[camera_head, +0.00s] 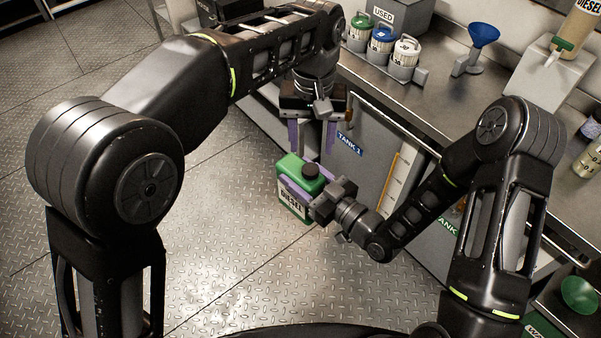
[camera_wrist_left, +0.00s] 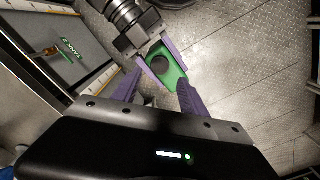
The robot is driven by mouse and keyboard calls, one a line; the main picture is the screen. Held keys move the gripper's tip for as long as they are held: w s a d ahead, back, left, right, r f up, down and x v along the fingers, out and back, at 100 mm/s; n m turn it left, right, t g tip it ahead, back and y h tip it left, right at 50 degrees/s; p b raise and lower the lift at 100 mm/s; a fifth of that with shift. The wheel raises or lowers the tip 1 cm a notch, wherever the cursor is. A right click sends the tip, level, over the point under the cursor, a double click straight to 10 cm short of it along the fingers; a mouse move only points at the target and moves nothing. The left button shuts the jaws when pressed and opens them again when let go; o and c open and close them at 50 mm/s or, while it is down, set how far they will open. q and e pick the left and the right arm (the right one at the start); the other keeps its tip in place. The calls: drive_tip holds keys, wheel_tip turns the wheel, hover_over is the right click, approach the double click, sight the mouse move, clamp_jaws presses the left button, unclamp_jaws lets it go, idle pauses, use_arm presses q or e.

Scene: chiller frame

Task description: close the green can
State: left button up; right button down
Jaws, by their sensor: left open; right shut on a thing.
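The green can (camera_head: 291,164) with a white DIESEL label is held upright above the floor in front of the cabinet. My right gripper (camera_head: 298,186) is shut on it, its purple fingers around the can's upper body. A black cap (camera_head: 311,171) sits on the can's top; I cannot tell whether it is tight. My left gripper (camera_head: 312,140) is open and empty, pointing down above the can. In the left wrist view the cap (camera_wrist_left: 159,64) lies just beyond and between the left fingertips (camera_wrist_left: 158,88), apart from them.
The counter holds a rack of green, blue and white-lidded jars (camera_head: 382,40), a USED box (camera_head: 402,14), a blue funnel (camera_head: 483,36) and a DIESEL bottle (camera_head: 581,30). The TANK 1 cabinet front (camera_head: 365,165) stands close right of the left gripper. The metal floor (camera_head: 220,270) is clear.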

sight(311, 169)
use_arm(q)
wheel_tip(311, 169, down, 8)
drive_tip(key=shift+r, duration=0.25)
clamp_jaws()
idle(0.6)
drive_tip(key=shift+o, duration=0.8)
unclamp_jaws()
drive_tip(key=shift+r, duration=3.8)
